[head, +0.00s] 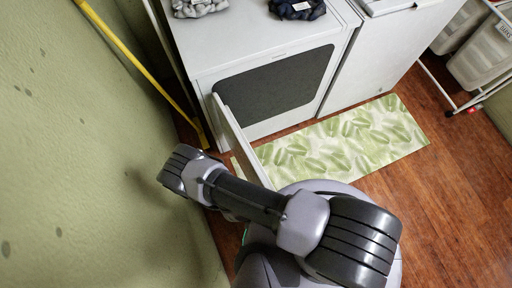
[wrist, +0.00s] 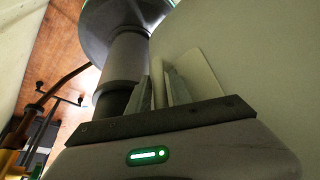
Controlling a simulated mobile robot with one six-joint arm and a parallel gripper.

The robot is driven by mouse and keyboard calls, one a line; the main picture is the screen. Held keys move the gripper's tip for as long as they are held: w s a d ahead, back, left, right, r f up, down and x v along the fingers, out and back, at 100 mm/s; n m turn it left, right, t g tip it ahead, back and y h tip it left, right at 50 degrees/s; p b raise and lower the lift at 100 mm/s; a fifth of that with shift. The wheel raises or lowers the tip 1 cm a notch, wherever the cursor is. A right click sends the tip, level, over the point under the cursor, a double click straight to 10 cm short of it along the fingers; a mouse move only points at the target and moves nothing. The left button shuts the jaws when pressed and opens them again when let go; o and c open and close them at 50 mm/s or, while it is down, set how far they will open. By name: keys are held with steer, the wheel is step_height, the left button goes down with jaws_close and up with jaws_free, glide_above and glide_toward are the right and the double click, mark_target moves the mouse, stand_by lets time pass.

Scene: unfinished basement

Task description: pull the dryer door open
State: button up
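The white dryer (head: 211,62) stands against the wall in the head view. Its door (head: 240,140) is swung well out from the front, hinged at the left and seen nearly edge-on. The dark dryer front (head: 275,85) behind it is exposed. My arm reaches along the near left side of the door, and my gripper is hidden there in the head view. In the wrist view my gripper's fingers (wrist: 168,88) stand close beside a pale plate and a broad pale surface, probably the door. I cannot tell whether they touch or grip it.
A second white appliance (head: 375,60) stands to the right. A green leaf-pattern mat (head: 350,140) lies in front. A yellow pole (head: 125,50) leans along the green wall at left. A rack with bins (head: 485,55) stands at upper right.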

steer(key=p+v, duration=0.1)
steer(key=v, duration=1.6)
steer(key=shift+a, duration=0.15)
steer(key=shift+r, duration=0.1)
